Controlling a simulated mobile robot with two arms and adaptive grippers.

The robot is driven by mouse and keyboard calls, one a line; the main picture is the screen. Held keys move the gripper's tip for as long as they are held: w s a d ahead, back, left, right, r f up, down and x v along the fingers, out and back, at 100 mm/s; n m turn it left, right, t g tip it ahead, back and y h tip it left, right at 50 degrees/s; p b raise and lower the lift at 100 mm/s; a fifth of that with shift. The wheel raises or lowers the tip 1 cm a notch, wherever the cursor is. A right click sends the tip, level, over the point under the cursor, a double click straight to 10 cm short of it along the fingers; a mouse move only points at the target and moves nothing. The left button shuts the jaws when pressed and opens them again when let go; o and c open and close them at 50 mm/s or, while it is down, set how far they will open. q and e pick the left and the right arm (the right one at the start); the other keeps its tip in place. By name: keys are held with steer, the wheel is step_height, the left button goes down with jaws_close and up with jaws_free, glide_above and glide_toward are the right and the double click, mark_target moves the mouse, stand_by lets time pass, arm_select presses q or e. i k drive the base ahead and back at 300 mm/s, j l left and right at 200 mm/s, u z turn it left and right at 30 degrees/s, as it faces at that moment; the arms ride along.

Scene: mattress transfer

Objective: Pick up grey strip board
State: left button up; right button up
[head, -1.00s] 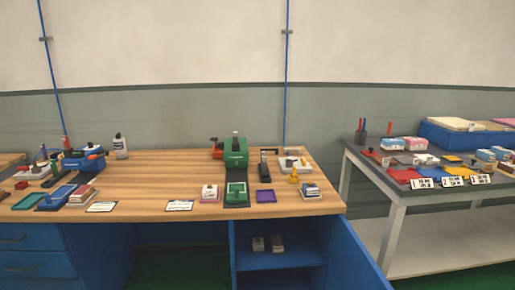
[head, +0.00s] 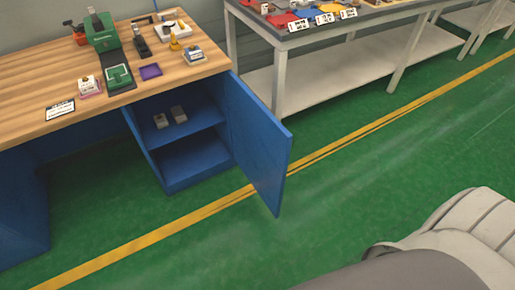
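I cannot make out a grey strip board for certain in the head view. Two small greyish blocks, a left one (head: 161,121) and a right one (head: 179,114), sit side by side on the upper shelf of the open blue cabinet (head: 190,158) under the wooden workbench (head: 40,92). They are too small to identify. Neither of my grippers is in view. Only a pale grey part of my own body shows at the bottom right.
The blue cabinet door (head: 258,145) stands open and juts out over the green floor (head: 340,210). A green device (head: 103,35) and small items stand on the bench. A grey table (head: 330,78) stands behind to the right.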

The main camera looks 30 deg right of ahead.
mark_target(179, 116)
steer(key=l+u, duration=0.15)
steer(key=l, duration=0.55)
steer(key=l+u, duration=0.1)
steer(key=l, duration=0.55)
steer(key=k+l+u, duration=0.15)
steer(key=l, duration=0.55)
steer(key=l+u, duration=0.15)
steer(key=l, duration=0.35)
steer(key=k+l+u, duration=0.15)
steer(key=l, duration=0.35)
steer(key=l+u, duration=0.15)
steer(key=l, duration=0.4)
steer(key=l+u, duration=0.25)
steer(key=l, duration=0.25)
steer(key=z, duration=0.35)
steer(key=j+z, duration=0.15)
steer(key=z, duration=0.2)
steer(key=j+z, duration=0.1)
steer(key=z, duration=0.25)
steer(key=j+z, duration=0.25)
steer(key=j, duration=0.35)
steer(key=j+z, duration=0.25)
steer(key=j, duration=0.35)
steer(key=j+z, duration=0.25)
steer(key=j, duration=0.3)
steer(key=k+j+z, duration=0.15)
steer(key=j+z, duration=0.15)
steer(key=j, duration=0.3)
